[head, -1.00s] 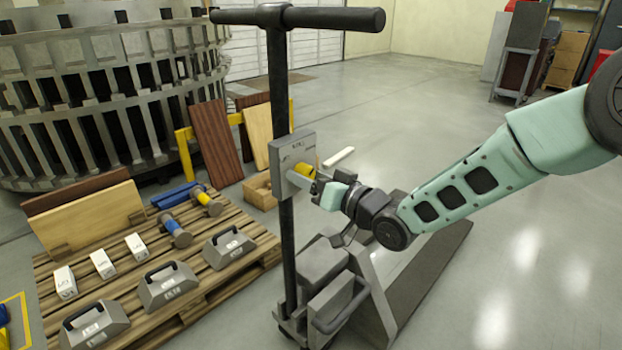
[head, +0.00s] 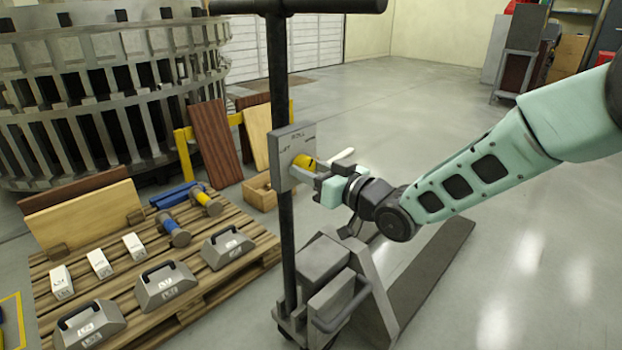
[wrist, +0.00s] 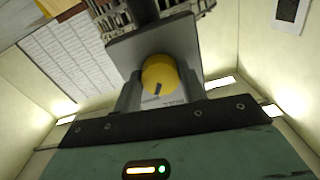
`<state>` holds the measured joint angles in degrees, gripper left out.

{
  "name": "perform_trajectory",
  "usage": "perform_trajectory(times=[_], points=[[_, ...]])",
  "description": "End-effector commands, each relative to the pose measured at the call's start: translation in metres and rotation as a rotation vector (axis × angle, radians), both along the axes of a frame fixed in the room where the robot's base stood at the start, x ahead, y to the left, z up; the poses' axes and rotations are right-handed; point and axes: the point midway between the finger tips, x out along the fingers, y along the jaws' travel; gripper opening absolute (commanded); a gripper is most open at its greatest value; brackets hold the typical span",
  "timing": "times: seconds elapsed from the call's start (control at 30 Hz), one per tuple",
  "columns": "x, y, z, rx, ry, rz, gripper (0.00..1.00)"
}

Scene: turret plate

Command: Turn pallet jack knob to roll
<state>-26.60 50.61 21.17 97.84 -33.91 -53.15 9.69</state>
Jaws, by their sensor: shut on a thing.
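The yellow knob (head: 303,161) sits on a grey label plate (head: 283,146) on the upright post of the pallet jack (head: 328,268). The plate reads ROLL at the top, with a partly legible word at the left and a small one at the right. My gripper (head: 309,170) comes from the right and is shut on the knob. In the wrist view the knob (wrist: 159,74) is between the two grey fingers of my gripper (wrist: 159,92), with a dark pointer mark on its face. The fingers partly hide the lower plate (wrist: 185,45).
A wooden pallet (head: 210,290) at the left carries grey weights (head: 167,285), white blocks and blue-and-yellow tools. Boards (head: 214,142) lean behind it. A large slatted metal ring (head: 100,95) stands at the back left. The floor at the right is open.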

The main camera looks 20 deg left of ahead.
Motion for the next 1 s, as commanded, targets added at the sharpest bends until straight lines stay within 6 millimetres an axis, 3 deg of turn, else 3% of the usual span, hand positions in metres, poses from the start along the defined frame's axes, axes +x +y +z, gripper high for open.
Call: perform_trajectory(times=[0.5, 1.0], points=[[-0.0001, -0.0003, -0.0041, -0.162, -0.390, 0.001, 0.18], [0.0007, -0.0009, -0.0012, -0.222, -0.530, 0.000, 0.18]])
